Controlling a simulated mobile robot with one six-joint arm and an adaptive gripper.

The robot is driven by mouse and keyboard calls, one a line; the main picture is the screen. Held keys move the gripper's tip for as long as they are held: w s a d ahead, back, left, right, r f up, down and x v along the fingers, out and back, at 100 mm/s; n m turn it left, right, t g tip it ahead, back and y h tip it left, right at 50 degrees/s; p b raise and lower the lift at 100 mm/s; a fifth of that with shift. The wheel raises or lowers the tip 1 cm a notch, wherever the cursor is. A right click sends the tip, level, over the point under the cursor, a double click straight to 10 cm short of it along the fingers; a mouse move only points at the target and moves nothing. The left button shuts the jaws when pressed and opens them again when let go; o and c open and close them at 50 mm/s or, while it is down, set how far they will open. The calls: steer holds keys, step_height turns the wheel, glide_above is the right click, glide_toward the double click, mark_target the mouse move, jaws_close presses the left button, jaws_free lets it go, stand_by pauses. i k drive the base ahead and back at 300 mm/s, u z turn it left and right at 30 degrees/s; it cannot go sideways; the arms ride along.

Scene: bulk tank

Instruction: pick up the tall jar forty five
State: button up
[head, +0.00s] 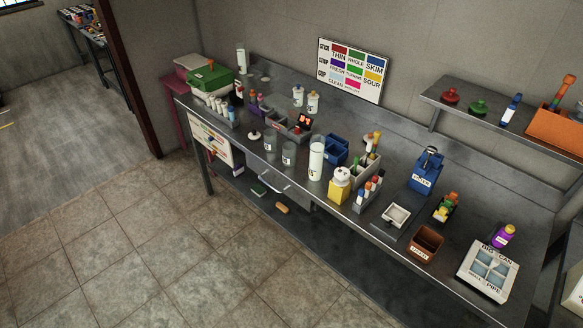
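A tall white jar (316,160) stands upright near the front edge of the grey metal bench (375,228). It has a small dark mark low on its side, too small to read. A second tall pale jar (241,60) stands at the far left end of the bench, beside a green box. I cannot tell which one bears forty five. Two shorter clear jars, one (288,153) and another (270,141), stand just left of the nearer tall jar. My gripper is not in view.
A yellow container with a white top (340,185) stands close right of the nearer tall jar, and a blue bin (335,149) behind it. A wall shelf (470,108) overhangs the right side. The tiled floor (150,240) in front is clear.

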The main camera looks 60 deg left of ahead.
mark_target(318, 141)
steer(key=u, duration=0.05)
steer(key=k, duration=1.3)
steer(key=u, duration=2.15)
steer(key=i, duration=1)
